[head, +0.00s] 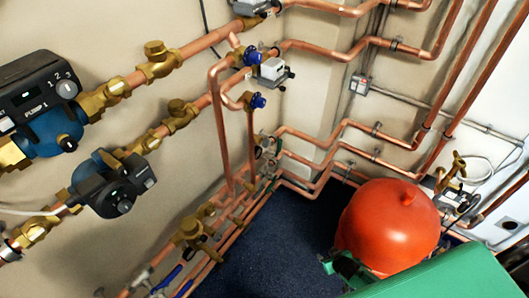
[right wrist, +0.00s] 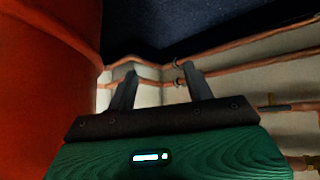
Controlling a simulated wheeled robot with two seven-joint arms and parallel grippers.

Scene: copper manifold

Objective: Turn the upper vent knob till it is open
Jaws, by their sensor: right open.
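Two blue vent knobs sit on the copper pipes in the head view, left of centre and high up. The upper vent knob (head: 252,56) is beside a grey boxed valve. The lower vent knob (head: 258,101) is on a short bent pipe below it. I cannot tell from here how far either is turned. My right gripper (right wrist: 160,80) is open and empty in the right wrist view, its two dark fingers apart. In the head view my green right arm is at the bottom right, low and well away from both knobs. My left gripper is not in view.
A red tank (head: 388,226) stands close to my right arm and fills the left of the right wrist view. Pumps (head: 110,184) and brass valves (head: 158,62) line the left wall. Copper pipes run along both walls. Dark blue floor (head: 275,245) is clear between.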

